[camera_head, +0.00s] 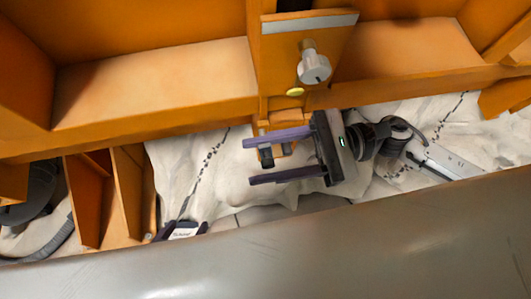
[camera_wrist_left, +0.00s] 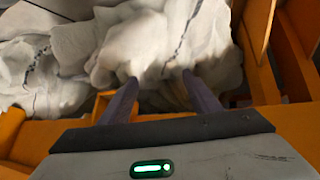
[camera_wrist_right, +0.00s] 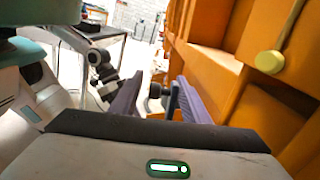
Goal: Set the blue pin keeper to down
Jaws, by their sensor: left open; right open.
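No clearly blue pin keeper can be picked out. A small dark piece (camera_head: 266,155) sits at an orange bracket (camera_head: 287,149) below the orange frame; whether it is the keeper I cannot tell. My right gripper (camera_head: 248,162) is open, with one finger on either side of the dark piece in the head view; contact is unclear. A dark rounded part (camera_wrist_right: 154,90) shows between its fingers in the right wrist view. My left gripper (camera_head: 182,228) is open and empty at the lower left, partly hidden by the grey surface. Its fingers (camera_wrist_left: 160,80) point at pale rock.
The orange frame (camera_head: 160,90) with open bays spans the top. A silver knob (camera_head: 314,68) and a yellow button (camera_head: 295,92) stand out from it. Pale rocky sand (camera_head: 210,185) lies below. Orange partitions (camera_head: 90,200) stand at left. A grey surface (camera_head: 300,255) crosses the front.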

